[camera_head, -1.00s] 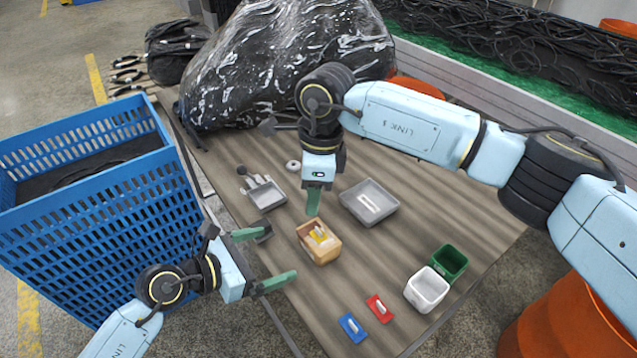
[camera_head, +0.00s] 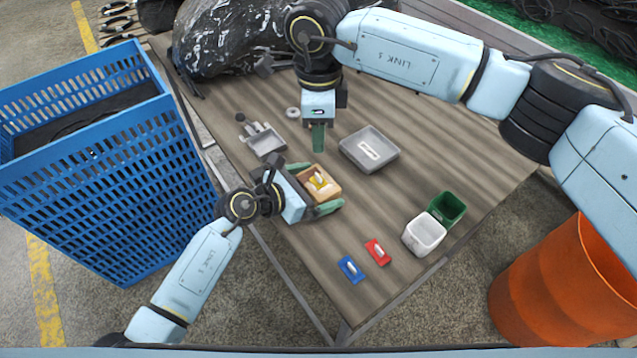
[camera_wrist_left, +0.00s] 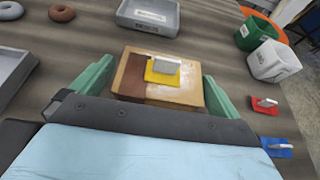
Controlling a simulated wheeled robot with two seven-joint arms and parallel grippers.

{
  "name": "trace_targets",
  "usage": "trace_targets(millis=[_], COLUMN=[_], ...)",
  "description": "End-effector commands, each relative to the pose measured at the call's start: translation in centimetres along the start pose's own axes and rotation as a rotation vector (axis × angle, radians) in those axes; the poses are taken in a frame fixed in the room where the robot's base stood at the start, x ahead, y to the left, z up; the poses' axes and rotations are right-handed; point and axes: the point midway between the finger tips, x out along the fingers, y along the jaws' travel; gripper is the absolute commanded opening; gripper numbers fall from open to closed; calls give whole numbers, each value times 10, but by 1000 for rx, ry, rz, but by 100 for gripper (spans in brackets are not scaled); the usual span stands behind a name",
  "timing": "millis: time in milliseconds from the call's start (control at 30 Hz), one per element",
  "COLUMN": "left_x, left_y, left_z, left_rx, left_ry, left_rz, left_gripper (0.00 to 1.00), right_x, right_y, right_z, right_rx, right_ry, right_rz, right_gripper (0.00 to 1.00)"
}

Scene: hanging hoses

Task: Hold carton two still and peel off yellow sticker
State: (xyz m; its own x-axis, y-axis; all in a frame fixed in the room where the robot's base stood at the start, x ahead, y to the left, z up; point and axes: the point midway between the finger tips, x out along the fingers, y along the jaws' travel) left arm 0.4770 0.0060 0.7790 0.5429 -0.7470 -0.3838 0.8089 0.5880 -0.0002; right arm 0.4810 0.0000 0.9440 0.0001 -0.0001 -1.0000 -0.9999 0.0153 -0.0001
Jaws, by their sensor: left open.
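The tan and brown carton (camera_head: 331,187) sits on the table, with a yellow sticker (camera_head: 318,184) on its upper face. In the left wrist view the carton (camera_wrist_left: 192,88) shows the yellow sticker (camera_wrist_left: 158,78) with a pale raised tab on it. My left gripper (camera_head: 316,187) is open, one green finger on each side of the carton. In the left wrist view small gaps seem to show beside the carton, so contact cannot be told. My right gripper (camera_head: 318,138) points down behind the carton, apart from it; its fingers are seen edge-on, so its opening cannot be told.
A grey tray (camera_head: 384,165) lies behind the carton, and a smaller grey tray (camera_head: 266,150) lies left. White (camera_head: 424,240) and green (camera_head: 460,205) bins stand right. Blue (camera_head: 350,270) and red (camera_head: 384,257) tabbed pieces lie in front. A blue crate (camera_head: 110,190) stands left of the table.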

Motion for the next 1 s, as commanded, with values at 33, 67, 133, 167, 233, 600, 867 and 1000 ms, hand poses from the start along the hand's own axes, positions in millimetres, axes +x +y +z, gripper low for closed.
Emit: trace_targets(millis=[33,67,133,167,233,600,867,1000], left_x=[4,5,7,7,8,7,7,7], left_y=[0,0,0,0,0,0,0,0], left_z=[1,1,1,1,1,0,0,0], left_rx=[0,0,1,1,1,1,1,0], left_ry=[-2,-1,-1,-1,-1,-1,-1,-1], left_rz=[0,0,0,0,0,0,0,0], left_gripper=[100,100,100,100,100,74,60,60], right_x=[0,0,0,0,0,0,1,5], right_y=[0,0,0,0,0,0,1,3], right_z=[0,0,0,0,0,0,-1,-6], right_rx=[0,0,0,0,0,0,21,127], right_ry=[0,0,0,0,0,0,-4,-27], right_rz=[0,0,0,0,0,0,-7,-42], right_gripper=[36,36,36,36,36,36,29,29])
